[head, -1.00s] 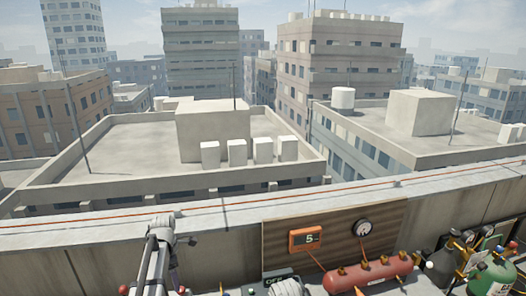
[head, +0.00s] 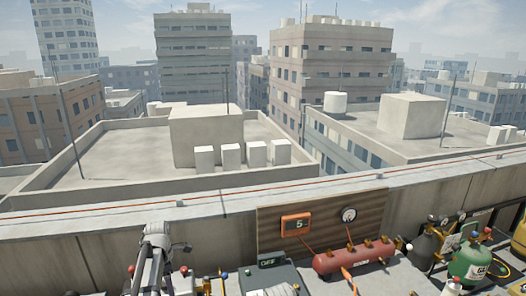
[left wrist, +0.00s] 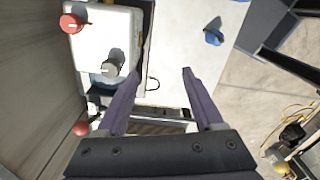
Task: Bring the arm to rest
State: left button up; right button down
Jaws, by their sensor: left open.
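My left arm (head: 155,248) comes in at the bottom left of the head view, over the near edge of the bench. In the left wrist view my left gripper (left wrist: 160,72) is open, with two purple fingers apart and nothing between them. Beyond the fingers is a white box (left wrist: 98,42) with a red knob (left wrist: 72,22) and a dark knob (left wrist: 112,66). I cannot tell how far below the fingers it lies. My right gripper is not in view.
A red tank (head: 352,257) stands in front of a wooden board with an orange display (head: 296,224) reading 5 and a round gauge (head: 348,215). A green cylinder (head: 468,264) stands at the right. A concrete parapet (head: 100,222) runs behind. A blue cap (left wrist: 213,37) lies on a pale surface.

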pick_arm(q)
jog(key=s+d+f+m+b, duration=0.4)
jog(key=s+d+m, duration=0.7)
jog(key=d+m, duration=0.1)
jog(key=s+d+f+m+y+b, duration=0.1)
jog(key=s+d+f+m+b, duration=0.4)
jog(key=s+d+m, duration=0.6)
jog(key=shift+s+d+f+m, duration=0.15)
jog(key=shift+d+m, duration=1.05)
jog(key=shift+m, duration=1)
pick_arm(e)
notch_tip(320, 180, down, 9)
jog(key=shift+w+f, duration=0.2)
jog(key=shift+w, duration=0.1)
